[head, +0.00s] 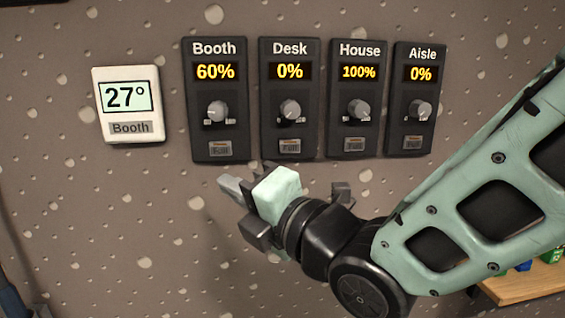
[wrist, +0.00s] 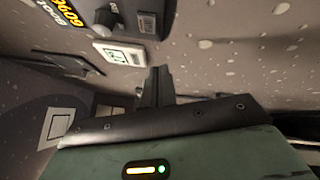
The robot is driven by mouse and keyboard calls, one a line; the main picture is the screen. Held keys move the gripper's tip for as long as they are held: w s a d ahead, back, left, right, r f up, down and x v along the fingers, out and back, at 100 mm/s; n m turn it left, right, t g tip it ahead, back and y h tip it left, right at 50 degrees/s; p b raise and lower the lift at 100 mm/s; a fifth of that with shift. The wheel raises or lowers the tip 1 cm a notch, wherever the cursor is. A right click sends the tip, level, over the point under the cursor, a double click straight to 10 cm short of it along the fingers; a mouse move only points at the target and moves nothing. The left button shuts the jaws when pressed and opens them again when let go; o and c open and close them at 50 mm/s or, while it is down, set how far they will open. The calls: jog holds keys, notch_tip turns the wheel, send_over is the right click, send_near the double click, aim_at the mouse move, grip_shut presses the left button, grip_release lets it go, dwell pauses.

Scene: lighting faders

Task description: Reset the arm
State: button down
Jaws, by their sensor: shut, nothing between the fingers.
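My gripper (head: 232,188) is in front of the speckled wall, just below the Booth and Desk panels, pointing left in the head view. It is shut and empty. In the wrist view its dark fingers (wrist: 157,88) are together. My green arm reaches in from the right of the head view. The Booth panel (head: 216,135) reads 60%, the Desk panel (head: 290,130) 0%, the House panel (head: 359,128) 100% and the Aisle panel (head: 417,130) 0%. Each has a grey knob and a small Full button. The gripper appears apart from the panels.
A white Booth thermostat (head: 127,105) reading 27° hangs left of the panels. A wooden surface (head: 520,288) with green and blue items is at the lower right, partly behind my arm. A dark object (head: 15,300) stands at the lower left. The wall below the thermostat is clear.

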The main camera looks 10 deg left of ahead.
jog(key=d+f+m+g+h+b, duration=0.2)
jog(key=d+f+m+g+h, duration=0.1)
jog(key=d+f+m+h, duration=0.8)
jog(key=s+d+f+m+g+h, duration=0.2)
jog(key=s+d+f+m+g, duration=0.2)
jog(key=s+d+m, duration=0.3)
jog(key=s+d+f+m+g+h+b, duration=0.1)
jog(key=s+d+f+m+g+h, duration=0.1)
jog(key=s+d+f+m, duration=0.4)
jog(key=s+d+m+g, duration=0.1)
jog(key=s, duration=0.1)
jog(key=shift+s+f+g, duration=0.15)
jog(key=shift+s+g, duration=0.15)
jog(key=shift+g, duration=0.1)
